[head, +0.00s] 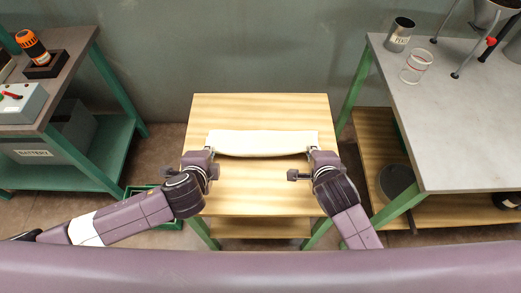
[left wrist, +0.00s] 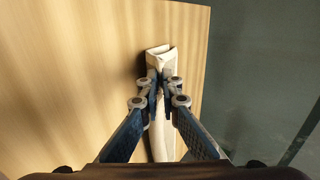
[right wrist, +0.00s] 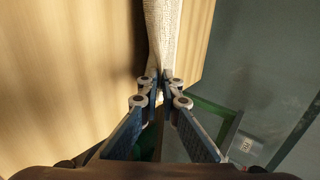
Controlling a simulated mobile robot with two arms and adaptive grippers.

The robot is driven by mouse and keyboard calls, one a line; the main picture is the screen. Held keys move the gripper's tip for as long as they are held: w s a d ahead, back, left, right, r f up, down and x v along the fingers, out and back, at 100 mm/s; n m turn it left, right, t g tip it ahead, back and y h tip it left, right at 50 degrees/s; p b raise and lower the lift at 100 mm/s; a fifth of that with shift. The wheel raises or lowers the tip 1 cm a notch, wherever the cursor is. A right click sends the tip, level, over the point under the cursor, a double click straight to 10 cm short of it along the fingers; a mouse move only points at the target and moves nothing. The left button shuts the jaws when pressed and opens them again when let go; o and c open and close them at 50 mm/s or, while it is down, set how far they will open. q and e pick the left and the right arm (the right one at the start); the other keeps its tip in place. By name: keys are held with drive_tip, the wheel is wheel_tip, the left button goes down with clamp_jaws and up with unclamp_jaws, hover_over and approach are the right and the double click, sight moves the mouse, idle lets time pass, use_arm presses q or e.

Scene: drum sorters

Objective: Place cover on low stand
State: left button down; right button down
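The cover (head: 262,143) is a white cloth, folded into a long narrow strip. It lies across or just above the top of the low stand (head: 262,107), a pale wooden table with green legs; I cannot tell whether it touches the top. My left gripper (head: 213,153) is shut on the left end of the cover, which also shows between the fingers in the left wrist view (left wrist: 158,58). My right gripper (head: 310,153) is shut on the right end, and the cloth runs away from its fingertips in the right wrist view (right wrist: 162,30).
A workbench (head: 460,110) with a metal cup (head: 399,35) and a glass beaker (head: 416,67) stands to the right. A green-framed bench (head: 70,60) with an orange-topped device (head: 32,46) is at the left. The stand's front top is bare. A grey wall is behind.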

use_arm(q)
drive_tip(key=shift+s+f+t, duration=0.4)
drive_tip(key=shift+f, duration=0.05)
use_arm(e)
drive_tip(key=shift+s+f+t, duration=0.4)
use_arm(q)
drive_tip(key=c, duration=1.9)
unclamp_jaws()
use_arm(e)
drive_tip(key=c, duration=1.9)
unclamp_jaws()
